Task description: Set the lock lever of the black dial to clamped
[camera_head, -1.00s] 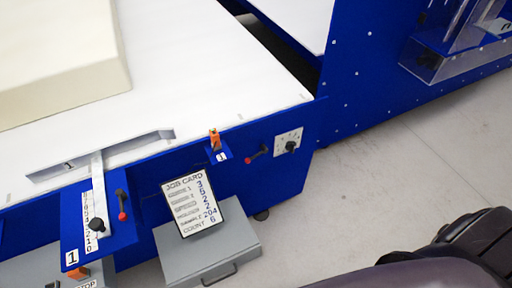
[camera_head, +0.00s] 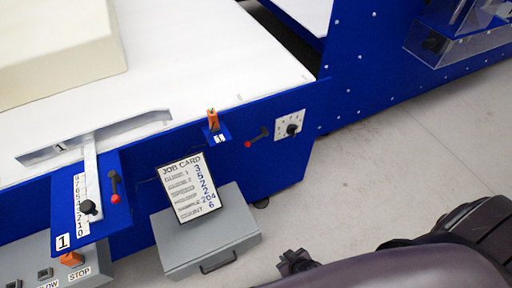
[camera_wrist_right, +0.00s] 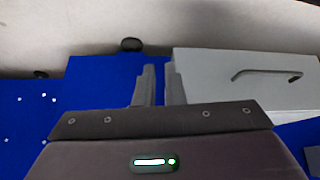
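The black dial (camera_head: 292,129) sits on a small white plate on the blue front panel, near its right end. A black lever with a red tip (camera_head: 257,137) is on the panel just left of the plate, slanting down-left. My right gripper (camera_head: 295,262) is at the bottom of the head view, below and apart from the dial and lever, partly hidden by my arm. In the right wrist view its two grey fingers (camera_wrist_right: 159,85) stand close, with a narrow gap and nothing seen between them. My left gripper is out of view.
A grey box (camera_head: 210,240) with a handle and a job card (camera_head: 189,188) stands before the panel; the box also shows in the wrist view (camera_wrist_right: 220,75). Another red-tipped lever (camera_head: 115,186) and a black knob (camera_head: 89,207) are at the left. Grey floor is clear at right.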

